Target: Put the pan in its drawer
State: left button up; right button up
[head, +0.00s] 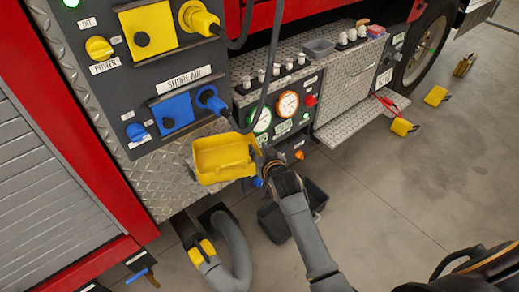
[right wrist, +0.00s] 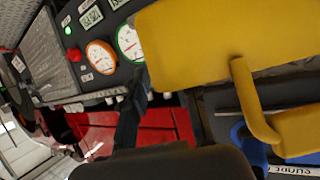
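The yellow pan (head: 223,158), a shallow open tray, is in the air in front of the truck's lower panel, left of the gauges. My right gripper (head: 264,158) is at the pan's right edge and appears shut on it; the fingertips are partly hidden. In the right wrist view the pan (right wrist: 215,40) fills the upper right, close to a dark finger. A diamond-plate drawer or flap (head: 362,118) stands out from the truck, right of the gauges; I cannot tell which it is. My left gripper is not in view.
A dark open bin (head: 312,196) is on the floor below my right gripper. A grey hose (head: 237,250) with a yellow end lies left of it. A black cable (head: 268,75) hangs before the panel. Yellow chocks (head: 403,127) lie at right; the floor at right is mostly clear.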

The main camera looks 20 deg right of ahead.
jog(key=shift+r, duration=0.1)
jog(key=shift+s+r, duration=0.1)
jog(key=shift+r, duration=0.05)
jog(key=v, duration=1.1)
jog(key=shift+s, duration=0.4)
jog(key=shift+r, duration=0.1)
